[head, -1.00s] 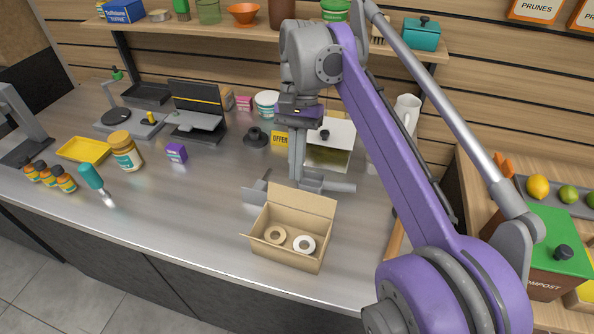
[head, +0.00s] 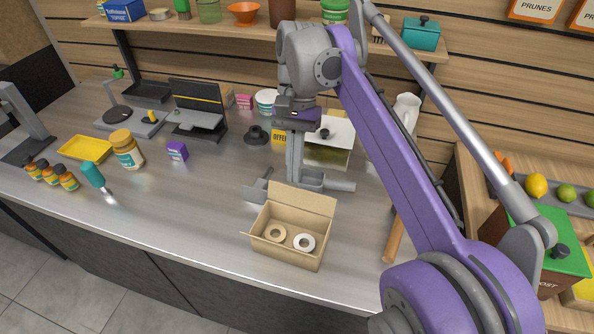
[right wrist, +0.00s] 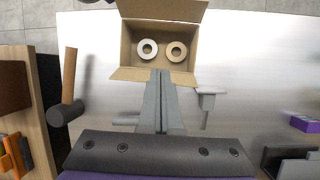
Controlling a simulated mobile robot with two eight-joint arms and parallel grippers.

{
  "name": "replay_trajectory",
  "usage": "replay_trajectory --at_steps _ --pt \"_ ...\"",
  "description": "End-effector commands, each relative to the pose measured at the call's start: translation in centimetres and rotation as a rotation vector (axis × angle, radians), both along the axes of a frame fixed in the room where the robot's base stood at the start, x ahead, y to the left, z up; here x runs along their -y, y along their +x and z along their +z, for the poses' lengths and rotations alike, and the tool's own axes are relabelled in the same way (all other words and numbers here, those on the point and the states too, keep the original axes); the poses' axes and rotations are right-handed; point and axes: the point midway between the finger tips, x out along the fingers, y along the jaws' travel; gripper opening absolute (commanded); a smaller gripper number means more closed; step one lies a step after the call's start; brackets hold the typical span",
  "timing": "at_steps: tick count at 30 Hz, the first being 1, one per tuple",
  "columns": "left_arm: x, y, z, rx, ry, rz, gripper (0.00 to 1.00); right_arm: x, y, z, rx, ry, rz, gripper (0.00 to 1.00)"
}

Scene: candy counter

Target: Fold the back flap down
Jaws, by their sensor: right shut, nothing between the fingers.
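An open cardboard box (head: 290,253) stands near the counter's front edge, with a brown tape roll and a white tape roll inside. Its back flap (head: 305,201) stands up, leaning outward. In the right wrist view the box (right wrist: 126,45) lies ahead, and the back flap (right wrist: 130,75) is its near edge. My right gripper (head: 294,183) points down just behind the back flap, shut and empty. In the right wrist view its fingertips (right wrist: 160,72) overlap the flap's edge; I cannot tell whether they touch it. My left gripper is not in view.
Grey parts lie left (head: 257,190) and right (head: 340,186) of the fingers. A lidded container (head: 330,145) stands behind the gripper. A wooden-handled tool (head: 394,238) lies right of the box.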

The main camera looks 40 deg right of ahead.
Motion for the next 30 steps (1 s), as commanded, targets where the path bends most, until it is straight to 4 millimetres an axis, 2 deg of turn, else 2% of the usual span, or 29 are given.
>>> replay_trajectory --at_steps 7,24,30 --pt "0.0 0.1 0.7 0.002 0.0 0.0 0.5 0.4 0.3 0.6 0.001 0.0 -0.001 0.0" --pt "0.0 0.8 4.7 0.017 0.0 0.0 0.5 2.7 2.3 3.9 0.001 0.0 -0.001 0.0" --pt "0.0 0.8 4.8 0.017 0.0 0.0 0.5 2.9 2.4 3.9 0.0 0.0 0.0 0.0"
